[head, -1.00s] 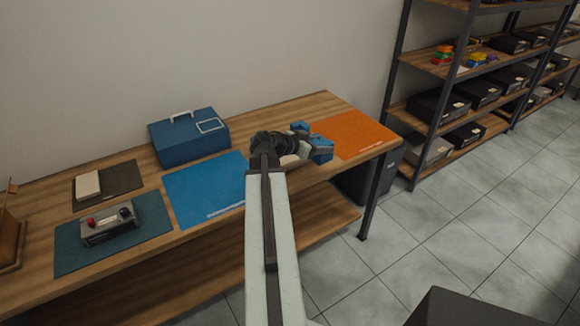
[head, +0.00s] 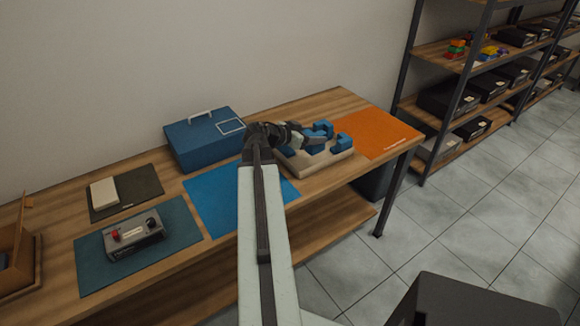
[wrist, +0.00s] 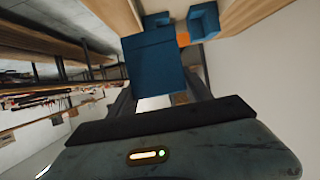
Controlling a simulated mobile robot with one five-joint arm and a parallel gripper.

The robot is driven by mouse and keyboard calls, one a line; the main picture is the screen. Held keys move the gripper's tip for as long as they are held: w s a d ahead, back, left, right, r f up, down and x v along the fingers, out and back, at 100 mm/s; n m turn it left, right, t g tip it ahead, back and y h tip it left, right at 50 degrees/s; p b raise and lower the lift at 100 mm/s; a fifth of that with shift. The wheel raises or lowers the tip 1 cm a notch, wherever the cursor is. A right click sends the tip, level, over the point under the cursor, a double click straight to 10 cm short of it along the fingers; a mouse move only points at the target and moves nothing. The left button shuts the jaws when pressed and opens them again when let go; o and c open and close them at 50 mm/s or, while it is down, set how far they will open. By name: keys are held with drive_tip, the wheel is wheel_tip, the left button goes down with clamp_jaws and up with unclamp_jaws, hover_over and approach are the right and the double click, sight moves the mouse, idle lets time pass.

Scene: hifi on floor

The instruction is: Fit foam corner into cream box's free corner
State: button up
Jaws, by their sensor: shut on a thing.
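In the head view, the cream box (head: 326,167) sits on the wooden table between the blue and orange mats. Blue foam corners stand on it, one at its right (head: 343,142) and one at its back (head: 322,128). My gripper (head: 306,138) is at the box's left part. In the wrist view, my gripper (wrist: 158,92) is shut on a blue foam corner (wrist: 153,60), which fills the space ahead of the jaws. Two other blue foam pieces show beyond it, at right (wrist: 204,20) and behind (wrist: 156,19). The free corner is not clearly visible; my arm hides part of the box.
A blue toolbox (head: 203,140) stands behind the blue mat (head: 212,198). A grey device with knobs (head: 136,235) is on a teal mat, with a cream block (head: 104,193) behind it. The orange mat (head: 376,134) is clear. A shelf rack (head: 468,100) stands at right.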

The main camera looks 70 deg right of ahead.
drive_tip(key=w, duration=0.1)
drive_tip(key=w+a, duration=0.1)
drive_tip(key=shift+w+r+m+g, duration=0.15)
drive_tip(key=shift+w+m+g, duration=0.15)
drive_tip(key=shift+w, duration=0.1)
drive_tip(key=f+b, duration=1)
drive_tip(key=shift+w+a+f, duration=0.15)
drive_tip(key=shift+a+f, duration=0.05)
drive_tip(key=shift+r, duration=0.2)
drive_tip(key=shift+f, duration=0.15)
drive_tip(key=o, duration=1.4)
drive_tip(key=shift+o, duration=0.2)
